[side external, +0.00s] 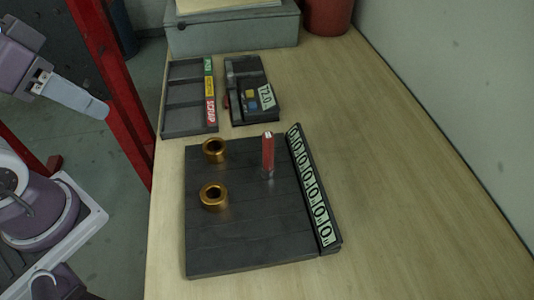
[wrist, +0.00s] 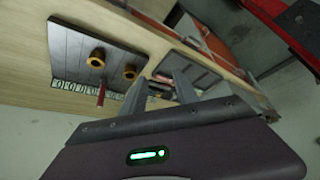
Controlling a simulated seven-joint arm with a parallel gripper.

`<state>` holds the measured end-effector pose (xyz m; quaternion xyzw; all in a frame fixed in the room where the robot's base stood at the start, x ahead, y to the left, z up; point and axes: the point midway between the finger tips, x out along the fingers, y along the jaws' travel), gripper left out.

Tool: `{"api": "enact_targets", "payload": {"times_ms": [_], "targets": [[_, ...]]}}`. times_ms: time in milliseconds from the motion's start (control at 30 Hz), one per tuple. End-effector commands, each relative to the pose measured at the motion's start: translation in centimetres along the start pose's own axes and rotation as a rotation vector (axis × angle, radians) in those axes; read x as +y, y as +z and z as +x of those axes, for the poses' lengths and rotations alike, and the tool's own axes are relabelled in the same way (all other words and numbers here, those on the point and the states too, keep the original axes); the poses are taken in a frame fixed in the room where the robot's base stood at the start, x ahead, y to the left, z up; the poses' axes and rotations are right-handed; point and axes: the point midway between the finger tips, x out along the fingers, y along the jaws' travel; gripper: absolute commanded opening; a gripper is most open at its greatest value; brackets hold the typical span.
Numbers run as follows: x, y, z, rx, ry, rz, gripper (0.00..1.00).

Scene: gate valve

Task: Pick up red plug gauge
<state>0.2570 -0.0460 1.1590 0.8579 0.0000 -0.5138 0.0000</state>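The red plug gauge (side external: 268,152) stands upright on the dark grey plate (side external: 240,240), to the right of two brass rings. It also shows in the wrist view (wrist: 101,93), beyond and to the left of my fingers. My gripper (side external: 98,108) is at the upper left of the side view, off the table's left edge and well away from the gauge. In the wrist view my gripper (wrist: 160,80) has its two fingers apart with nothing held between them.
Brass rings (side external: 215,150) (side external: 213,196) sit on the plate, with a row of number tiles (side external: 313,190) along its right edge. Behind stand a labelled sorting tray (side external: 187,128) and a dark device marked 72.0 (side external: 245,75). A grey box (side external: 230,35) is at the back. The table's right side is clear.

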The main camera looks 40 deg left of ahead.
Motion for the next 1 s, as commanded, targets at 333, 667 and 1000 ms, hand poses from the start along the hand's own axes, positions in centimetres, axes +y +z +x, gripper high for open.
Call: {"api": "enact_targets", "payload": {"times_ms": [333, 667, 1000], "targets": [[0.0, 0.0, 0.0, 0.0, 0.0, 0.0, 0.41], [4.8, -7.1, 1.2, -0.173, 0.085, 0.446, 0.41], [19.2, -11.3, 10.2, -0.41, 0.294, 1.191, 0.41]]}}
